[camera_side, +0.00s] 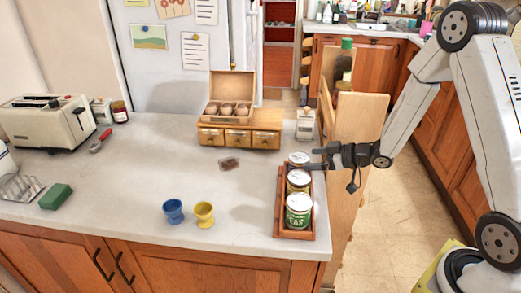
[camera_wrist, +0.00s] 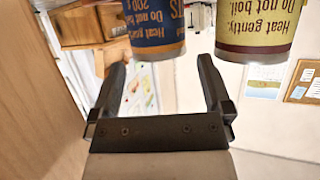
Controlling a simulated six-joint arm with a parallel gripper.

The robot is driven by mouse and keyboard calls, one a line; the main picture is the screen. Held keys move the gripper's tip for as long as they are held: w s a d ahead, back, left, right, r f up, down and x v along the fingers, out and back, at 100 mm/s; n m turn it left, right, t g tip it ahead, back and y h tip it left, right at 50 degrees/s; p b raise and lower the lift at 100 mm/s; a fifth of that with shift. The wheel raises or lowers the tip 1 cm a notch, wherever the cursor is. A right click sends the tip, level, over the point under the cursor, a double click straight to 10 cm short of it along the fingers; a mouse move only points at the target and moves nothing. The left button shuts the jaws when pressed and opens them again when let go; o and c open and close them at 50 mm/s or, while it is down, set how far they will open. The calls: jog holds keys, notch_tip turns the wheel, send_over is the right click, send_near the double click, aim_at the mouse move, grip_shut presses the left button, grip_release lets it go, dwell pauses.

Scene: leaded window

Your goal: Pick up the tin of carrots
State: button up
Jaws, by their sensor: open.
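Three tins stand in a row in a wooden tray (camera_side: 294,235) at the counter's right end. The back tin (camera_side: 299,158) has a pale lid, its body mostly hidden in the side view. In the wrist view a blue tin (camera_wrist: 156,25), upside down in the picture, has a label ending in "TS", which fits carrots. A yellow tin (camera_wrist: 256,25) is right of it; it is the middle tin (camera_side: 298,188) in the side view. A green peas tin (camera_side: 298,213) is in front. My gripper (camera_side: 316,159) is open, level beside the back tin; its fingers (camera_wrist: 162,60) point towards the blue tin.
A small drawer chest (camera_side: 239,136) with an open box on top and a white dispenser (camera_side: 305,124) stand behind the tray. Blue (camera_side: 173,212) and yellow (camera_side: 204,214) egg cups stand to the left. A wooden panel (camera_side: 358,120) rises behind my gripper. Counter between is mostly clear.

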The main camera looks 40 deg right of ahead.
aim_at(306, 158)
jog(key=shift+x, duration=2.6)
jog(key=shift+d, duration=0.1)
jog(key=c, duration=1.2)
